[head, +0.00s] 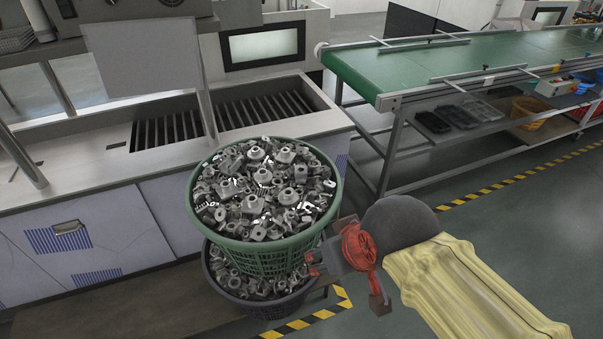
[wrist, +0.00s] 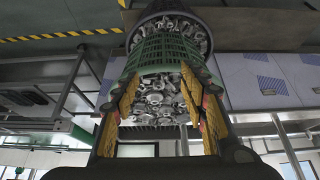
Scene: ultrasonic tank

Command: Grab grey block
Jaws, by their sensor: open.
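Many grey metal parts (head: 265,185) fill a green mesh basket (head: 270,262). No separate grey block stands out among them, and I cannot tell which piece it is. My gripper (head: 314,263) is at the right side of the green basket, close to its wall; I cannot tell whether it touches. In the wrist view my gripper (wrist: 162,82) is open. Its yellow-padded fingers stand apart, with the green basket (wrist: 165,50) and its grey parts (wrist: 160,100) showing between them. I see nothing held.
A dark basket (head: 262,306) of similar parts stands under the green one. Behind is a counter with a slotted sink (head: 262,108). A green conveyor (head: 460,58) runs at the back right. The floor to the right is open, with yellow-black tape (head: 520,172).

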